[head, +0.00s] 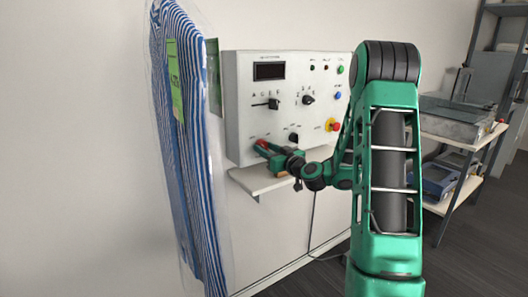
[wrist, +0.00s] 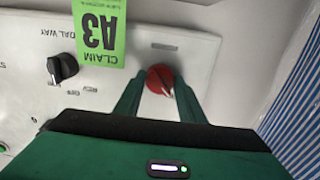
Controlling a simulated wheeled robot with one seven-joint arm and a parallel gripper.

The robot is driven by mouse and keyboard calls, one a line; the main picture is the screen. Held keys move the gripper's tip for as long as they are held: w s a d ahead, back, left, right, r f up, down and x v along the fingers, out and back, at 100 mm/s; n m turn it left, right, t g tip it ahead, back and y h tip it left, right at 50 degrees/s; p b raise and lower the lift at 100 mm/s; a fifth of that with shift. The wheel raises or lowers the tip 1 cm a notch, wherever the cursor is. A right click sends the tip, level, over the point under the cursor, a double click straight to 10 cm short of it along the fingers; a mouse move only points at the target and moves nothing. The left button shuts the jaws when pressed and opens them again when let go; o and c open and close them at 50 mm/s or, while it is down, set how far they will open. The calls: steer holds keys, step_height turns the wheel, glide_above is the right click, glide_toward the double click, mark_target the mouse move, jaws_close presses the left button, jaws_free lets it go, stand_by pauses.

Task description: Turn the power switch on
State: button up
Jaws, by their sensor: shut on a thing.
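A white control panel (head: 240,100) is on the wall in the head view. At its lower left is a red round switch (wrist: 158,72), which shows in the wrist view between my fingers. I cannot read a label that names it as the power switch. My gripper (head: 262,147) reaches the panel from the right, and its fingertips are at the red switch. In the wrist view my gripper (wrist: 158,92) is shut on it, with a green finger on each side. The switch's exact turn angle is hard to tell; a pale pointed mark shows on its face.
Striped garments in clear plastic (head: 185,140) hang just left of the panel. A green claim tag (wrist: 98,33) hangs near the switch. A black knob (wrist: 63,68) is nearby. A small shelf (head: 262,180) juts out below my gripper. A red emergency button (head: 333,125) is at the panel's right.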

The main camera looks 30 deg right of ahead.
steer(key=m, duration=0.8)
steer(key=shift+m, duration=0.3)
steer(key=m, duration=0.9)
steer(key=shift+f, duration=0.1)
steer(key=shift+d, duration=0.1)
stand_by(0.5)
steer(key=o, duration=1)
